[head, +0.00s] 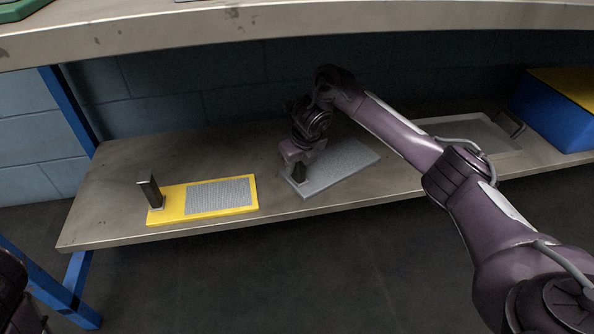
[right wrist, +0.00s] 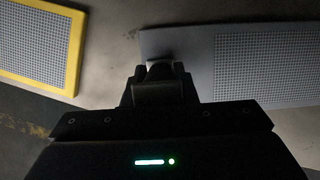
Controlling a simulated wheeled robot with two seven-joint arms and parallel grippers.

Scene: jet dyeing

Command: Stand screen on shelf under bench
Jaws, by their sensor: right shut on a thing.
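A grey-framed screen (head: 345,168) with a mesh panel lies flat at the middle of the shelf (head: 120,220) under the bench (head: 300,25). It is turned at an angle, with one corner close to the shelf's front edge. My right gripper (head: 299,176) is shut at the screen's left end, where its handle is mostly hidden by the jaws. The right wrist view shows the jaws (right wrist: 158,75) at the edge of the grey screen (right wrist: 190,55). I cannot tell whether the screen fully touches the shelf. My left gripper is not in view.
A yellow-framed screen (head: 172,204) with an upright handle lies left on the shelf; it also shows in the right wrist view (right wrist: 76,45). Another framed screen (head: 505,147) lies at the right, partly behind my right arm. A blue block (head: 550,112) with a yellow top stands far right.

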